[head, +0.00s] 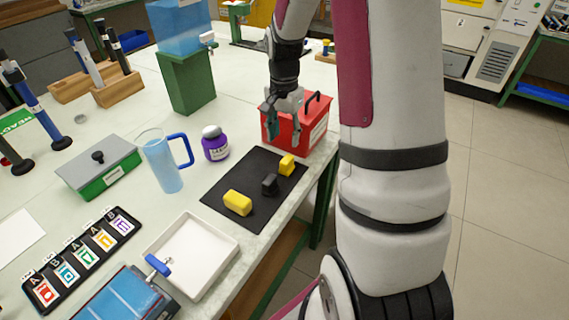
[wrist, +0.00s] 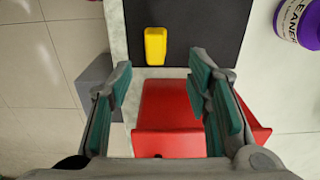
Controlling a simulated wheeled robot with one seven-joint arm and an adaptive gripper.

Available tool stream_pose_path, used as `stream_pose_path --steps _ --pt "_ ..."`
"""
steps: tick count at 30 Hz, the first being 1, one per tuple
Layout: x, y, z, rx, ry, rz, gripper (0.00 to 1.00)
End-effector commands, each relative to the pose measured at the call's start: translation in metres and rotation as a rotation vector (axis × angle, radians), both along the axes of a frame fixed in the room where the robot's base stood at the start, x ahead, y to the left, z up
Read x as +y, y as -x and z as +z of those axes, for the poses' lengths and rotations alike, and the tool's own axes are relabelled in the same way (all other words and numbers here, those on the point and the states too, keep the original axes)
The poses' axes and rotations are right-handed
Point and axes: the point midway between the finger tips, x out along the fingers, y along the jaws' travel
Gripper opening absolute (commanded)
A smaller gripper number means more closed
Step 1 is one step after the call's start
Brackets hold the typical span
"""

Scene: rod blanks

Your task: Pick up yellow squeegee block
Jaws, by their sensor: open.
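Two yellow blocks lie on a black mat (head: 225,190): a larger one (head: 237,202) near the mat's front edge, and a smaller one (head: 286,165) at the end by the red box. I cannot tell from their look which is the squeegee block. In the wrist view one yellow block (wrist: 155,45) lies on the mat (wrist: 200,30) near its edge, just beyond the fingertips. My gripper (head: 284,122) is open and empty above the red box (head: 312,135). Its teal-padded fingers also show in the wrist view (wrist: 161,72), spread apart over the red box (wrist: 165,110).
A black block (head: 269,184) lies between the yellow ones. A purple bottle (head: 215,146), a clear pitcher (head: 160,163) and a white tray (head: 192,252) stand nearby. The red box's black handle rises close to my gripper. The table edge runs along the right.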

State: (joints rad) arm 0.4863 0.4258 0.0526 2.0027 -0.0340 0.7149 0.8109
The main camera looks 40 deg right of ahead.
Motion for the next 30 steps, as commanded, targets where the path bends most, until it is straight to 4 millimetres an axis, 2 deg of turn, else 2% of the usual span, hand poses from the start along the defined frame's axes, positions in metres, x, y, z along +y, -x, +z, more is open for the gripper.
stream_pose_path --steps 1,6,14,21,25,30 --pt "0.0 0.001 -0.012 0.004 -0.003 0.0 0.45" --pt "0.0 0.001 -0.036 0.002 -0.002 -0.001 0.45" --pt "-0.002 0.002 -0.054 0.0 -0.001 0.0 0.45" --pt "-0.006 0.005 -0.088 0.002 -0.002 0.0 0.45" --pt "-0.006 0.005 -0.097 0.0 0.0 0.001 0.45" --pt "-0.006 0.005 -0.098 -0.001 0.001 0.001 0.45"
